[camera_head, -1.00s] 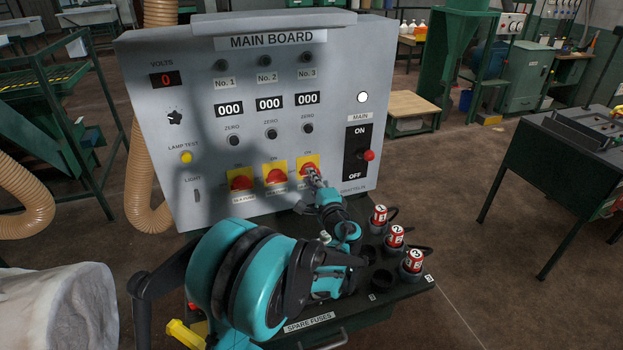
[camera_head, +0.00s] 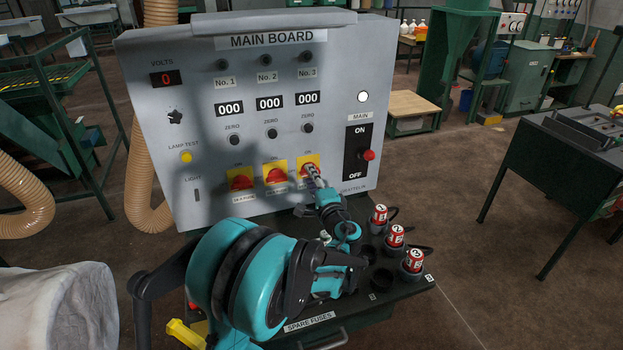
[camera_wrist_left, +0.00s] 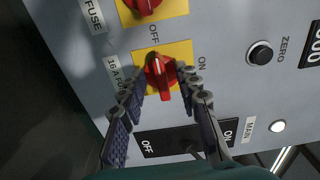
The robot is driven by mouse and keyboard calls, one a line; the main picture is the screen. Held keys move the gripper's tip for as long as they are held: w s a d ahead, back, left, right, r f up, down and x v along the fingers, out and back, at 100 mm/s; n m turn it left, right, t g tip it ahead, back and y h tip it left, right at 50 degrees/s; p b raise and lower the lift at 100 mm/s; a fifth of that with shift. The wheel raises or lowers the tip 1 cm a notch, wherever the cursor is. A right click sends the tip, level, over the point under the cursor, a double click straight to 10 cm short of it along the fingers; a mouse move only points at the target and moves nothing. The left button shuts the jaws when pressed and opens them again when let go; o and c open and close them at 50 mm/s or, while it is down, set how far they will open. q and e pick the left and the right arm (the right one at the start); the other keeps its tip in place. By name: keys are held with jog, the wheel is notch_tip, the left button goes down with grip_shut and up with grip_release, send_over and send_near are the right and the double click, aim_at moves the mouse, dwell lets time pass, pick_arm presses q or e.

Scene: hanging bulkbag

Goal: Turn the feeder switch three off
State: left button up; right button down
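Feeder switch three (camera_head: 309,169) is the rightmost of three red rotary knobs on yellow plates, low on the grey main board (camera_head: 350,85). My left gripper (camera_head: 313,177) is at this knob. In the left wrist view the red knob (camera_wrist_left: 160,74) sits between my two spread fingertips (camera_wrist_left: 163,80), one at each side. I cannot tell whether they touch it. Its raised handle runs roughly up and down in that picture, with the ON label off to the right. In the head view my fingers partly hide the knob. My right gripper is not in view.
The two neighbouring knobs (camera_head: 275,174) (camera_head: 240,181) are close on the left. The main switch (camera_head: 357,153) with a red-tipped lever is close on the right. Several red-and-white fuses (camera_head: 396,237) stand on the dark shelf below the board.

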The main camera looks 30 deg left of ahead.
pick_arm(q)
jog(key=v, duration=1.2)
dwell(0.4)
